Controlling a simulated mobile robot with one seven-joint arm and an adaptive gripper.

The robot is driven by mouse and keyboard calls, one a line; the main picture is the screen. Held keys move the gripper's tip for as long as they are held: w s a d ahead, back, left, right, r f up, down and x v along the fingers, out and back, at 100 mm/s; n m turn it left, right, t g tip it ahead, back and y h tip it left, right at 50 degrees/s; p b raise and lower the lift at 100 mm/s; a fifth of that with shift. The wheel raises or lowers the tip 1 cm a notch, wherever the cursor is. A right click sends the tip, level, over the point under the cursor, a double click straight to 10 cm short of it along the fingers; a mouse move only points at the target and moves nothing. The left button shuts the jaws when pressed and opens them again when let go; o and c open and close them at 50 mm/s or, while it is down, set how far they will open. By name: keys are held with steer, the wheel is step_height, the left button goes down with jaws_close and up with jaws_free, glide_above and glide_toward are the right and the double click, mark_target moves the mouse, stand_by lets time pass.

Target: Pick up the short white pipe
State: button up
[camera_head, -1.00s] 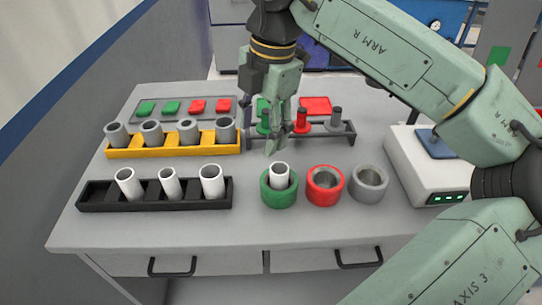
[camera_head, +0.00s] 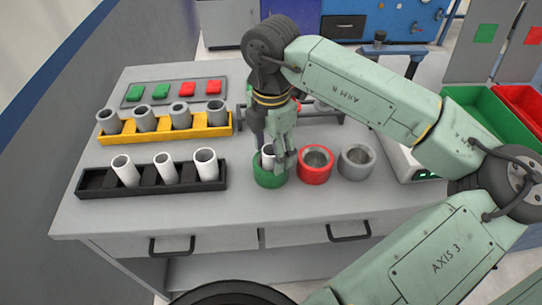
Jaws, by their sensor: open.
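A short white pipe (camera_head: 267,154) stands upright in the green round holder (camera_head: 269,175) at the front middle of the table. My gripper (camera_head: 275,160) is low over this holder with its fingers pointing down. The fingers are open and at the pipe's top, partly hiding it. I cannot tell whether they touch it. Three more white pipes stand in the black rack: a left one (camera_head: 124,170), a middle one (camera_head: 165,168) and a right one (camera_head: 206,164).
A red holder (camera_head: 315,164) and a grey holder (camera_head: 357,161) stand close to the right of the green one. A yellow rack (camera_head: 165,133) with grey pipes is behind the black rack (camera_head: 150,188). Red and green buttons sit behind it.

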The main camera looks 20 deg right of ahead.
steer(key=shift+f, duration=0.15)
steer(key=c, duration=1.2)
step_height(320, 180, up, 10)
steer(key=shift+r+b, duration=0.1)
steer(key=shift+b, duration=1.1)
